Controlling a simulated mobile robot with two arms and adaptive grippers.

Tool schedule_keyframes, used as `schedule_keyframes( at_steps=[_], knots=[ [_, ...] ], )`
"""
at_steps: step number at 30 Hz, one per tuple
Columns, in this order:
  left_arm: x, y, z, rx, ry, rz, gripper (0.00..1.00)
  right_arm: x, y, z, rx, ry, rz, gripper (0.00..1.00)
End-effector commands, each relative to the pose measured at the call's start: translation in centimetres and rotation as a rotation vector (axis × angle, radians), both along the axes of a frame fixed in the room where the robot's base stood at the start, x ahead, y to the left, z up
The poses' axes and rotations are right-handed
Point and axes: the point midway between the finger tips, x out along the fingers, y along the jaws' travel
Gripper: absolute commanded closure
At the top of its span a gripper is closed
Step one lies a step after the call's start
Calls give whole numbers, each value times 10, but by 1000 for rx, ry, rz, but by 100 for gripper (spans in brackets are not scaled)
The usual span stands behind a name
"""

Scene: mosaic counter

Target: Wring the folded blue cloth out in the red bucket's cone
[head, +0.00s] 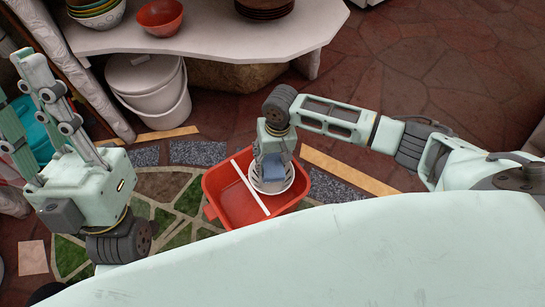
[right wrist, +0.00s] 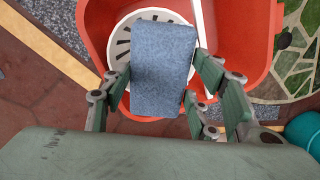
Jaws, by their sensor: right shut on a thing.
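The red bucket (head: 228,203) stands on the patterned floor in the head view, with a white bar across it. Its white slotted cone (head: 283,184) is in the right part and also shows in the right wrist view (right wrist: 122,48). My right gripper (head: 270,168) points down over the cone, shut on the folded blue cloth (right wrist: 163,70). The cloth hangs over the cone and hides part of it; I cannot tell whether they touch. My left gripper (head: 22,88) is at the left, away from the bucket, its fingers pointing up, apart and empty.
A white lidded bucket (head: 150,85) stands behind, under a pale shelf (head: 225,38) with stacked bowls and a red bowl (head: 160,15). Open floor lies to the right.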

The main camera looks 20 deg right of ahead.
Motion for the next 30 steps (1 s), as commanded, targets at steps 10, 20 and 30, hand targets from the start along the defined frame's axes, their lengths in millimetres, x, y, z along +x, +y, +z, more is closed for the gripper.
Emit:
schedule_keyframes(
  at_steps=[10,20,30],
  knots=[
    [34,-7,-15,55,175,9,84,0,0,6,1,-1,0,77],
    [62,-12,-35,105,340,19,84,0,1,12,1,-1,0,77],
    [86,-15,-60,155,510,28,84,0,0,18,2,-1,0,77]
  ],
)
